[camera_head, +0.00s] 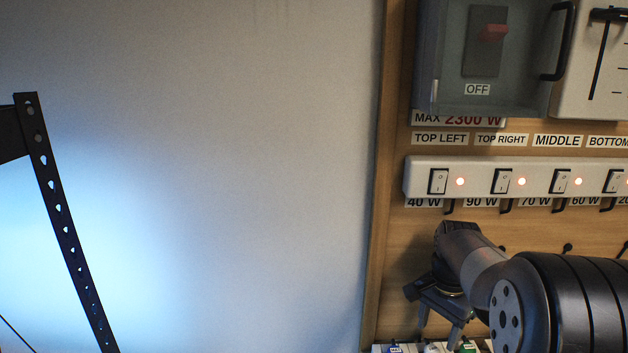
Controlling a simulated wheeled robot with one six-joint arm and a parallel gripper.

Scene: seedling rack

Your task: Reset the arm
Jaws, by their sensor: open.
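My arm comes in from the lower right, in front of a wooden panel (400,250). My gripper (440,328) is at its end, below the row of switches, with its fingers pointing down. The fingers are apart, and I see nothing between them. Small labelled items (395,348) show at the bottom edge below the gripper, mostly cut off. I cannot tell whether the gripper touches them.
A white switch strip (480,182) has several rocker switches with lit orange lamps. A black perforated rack post (68,225) stands left. Bare wall lies between.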

